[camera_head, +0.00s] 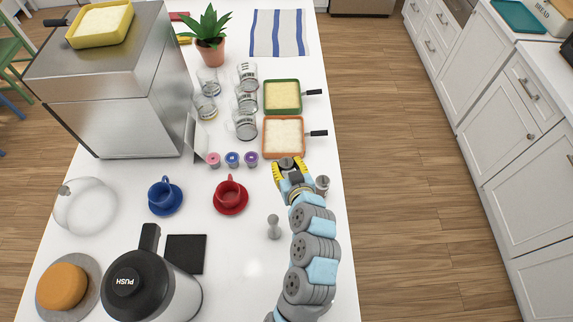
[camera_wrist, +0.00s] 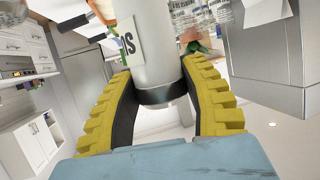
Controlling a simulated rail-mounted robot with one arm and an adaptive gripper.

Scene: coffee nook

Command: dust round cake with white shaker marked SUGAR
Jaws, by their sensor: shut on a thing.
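My gripper (camera_head: 288,172), with yellow ridged fingers, is shut on a pale shaker at the right side of the white counter. In the wrist view the shaker (camera_wrist: 158,45) is a whitish cylinder with a dark band, between both fingers (camera_wrist: 163,88). A white label on its left side shows only part of its lettering. In the head view mostly its dark top (camera_head: 287,162) shows. The round orange-brown cake (camera_head: 62,286) lies at the lower left on a grey round plate (camera_head: 88,304), uncovered and far from my gripper.
A small shaker-like cylinder (camera_head: 322,185) stands just right of my gripper. A grey tamper-like piece (camera_head: 273,226) stands below left. A black-topped flask (camera_head: 150,285), glass dome (camera_head: 86,206), blue cup (camera_head: 165,194) and red cup (camera_head: 230,193) lie toward the cake. Two pans (camera_head: 284,137) stand behind.

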